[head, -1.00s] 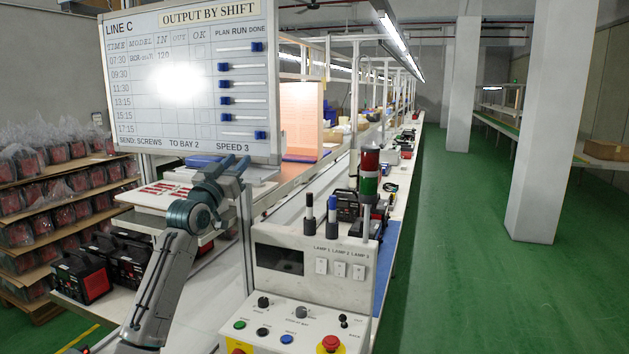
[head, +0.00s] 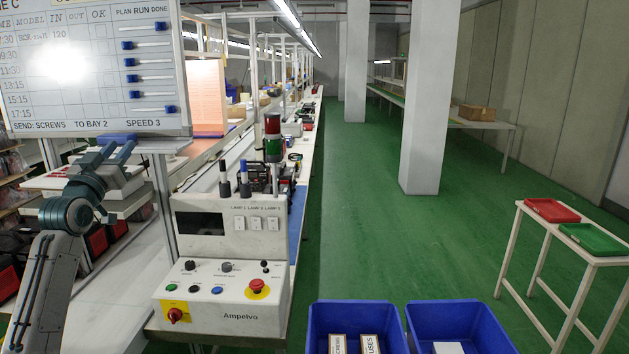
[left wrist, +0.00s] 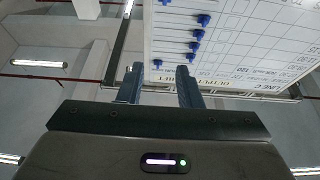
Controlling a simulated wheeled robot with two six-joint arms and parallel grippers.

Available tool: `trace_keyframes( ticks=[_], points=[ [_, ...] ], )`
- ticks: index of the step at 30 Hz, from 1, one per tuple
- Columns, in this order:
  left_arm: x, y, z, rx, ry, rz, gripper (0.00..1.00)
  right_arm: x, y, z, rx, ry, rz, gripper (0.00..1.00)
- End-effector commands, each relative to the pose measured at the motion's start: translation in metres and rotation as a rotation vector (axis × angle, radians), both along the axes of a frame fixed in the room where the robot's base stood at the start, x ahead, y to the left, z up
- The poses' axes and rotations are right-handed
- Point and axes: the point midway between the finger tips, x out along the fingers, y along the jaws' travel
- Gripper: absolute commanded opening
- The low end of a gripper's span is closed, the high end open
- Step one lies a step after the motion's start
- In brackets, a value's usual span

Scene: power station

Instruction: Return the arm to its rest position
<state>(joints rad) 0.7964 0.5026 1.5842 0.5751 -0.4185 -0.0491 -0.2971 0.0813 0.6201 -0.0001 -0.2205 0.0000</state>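My left arm comes in from the left in the head view, raised in front of the lower edge of the whiteboard (head: 80,75). My left gripper (head: 122,145) points up and away, with its two blue fingers apart. In the left wrist view the left gripper (left wrist: 158,75) is open, with nothing between its fingers. The whiteboard (left wrist: 235,45) with its blue sliders shows beyond the fingers there. My right arm and gripper are in neither view.
A control panel (head: 225,309) with buttons and a signal tower (head: 272,138) stands right of my left arm. Two blue bins (head: 318,318) (head: 490,312) are at the bottom. A small table (head: 592,259) with red (head: 552,210) and green (head: 595,240) trays stands right. The green floor between is clear.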

Motion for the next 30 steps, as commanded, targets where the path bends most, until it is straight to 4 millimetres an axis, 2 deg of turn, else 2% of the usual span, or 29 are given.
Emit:
trace_keyframes(
  ticks=[2, 10, 14, 17, 20, 23, 26, 27, 29, 30],
  points=[
    [0.004, 0.001, -0.012, -0.003, 0.017, 0.004, 0.32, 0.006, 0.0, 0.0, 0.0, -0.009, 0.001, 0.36],
    [0.02, 0.005, -0.068, -0.015, 0.099, 0.022, 0.32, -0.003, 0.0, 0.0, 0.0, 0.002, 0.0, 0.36],
    [0.028, 0.007, -0.107, -0.022, 0.155, 0.035, 0.32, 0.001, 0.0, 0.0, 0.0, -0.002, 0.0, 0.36],
    [0.033, 0.009, -0.145, -0.027, 0.207, 0.047, 0.32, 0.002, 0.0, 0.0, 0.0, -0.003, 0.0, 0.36],
    [0.038, 0.01, -0.193, -0.032, 0.273, 0.061, 0.32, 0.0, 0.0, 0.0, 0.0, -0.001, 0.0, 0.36],
    [0.038, 0.011, -0.257, -0.038, 0.362, 0.078, 0.32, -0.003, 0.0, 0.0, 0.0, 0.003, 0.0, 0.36],
    [0.031, 0.011, -0.334, -0.04, 0.467, 0.097, 0.32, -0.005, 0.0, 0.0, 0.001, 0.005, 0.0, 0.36],
    [0.027, 0.01, -0.364, -0.04, 0.508, 0.105, 0.32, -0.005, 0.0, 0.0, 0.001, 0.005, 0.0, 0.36],
    [0.017, 0.009, -0.41, -0.04, 0.571, 0.115, 0.32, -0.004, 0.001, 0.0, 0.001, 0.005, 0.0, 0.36],
    [0.009, 0.008, -0.44, -0.038, 0.612, 0.122, 0.32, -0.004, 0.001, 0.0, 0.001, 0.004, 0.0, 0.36]
  ],
)
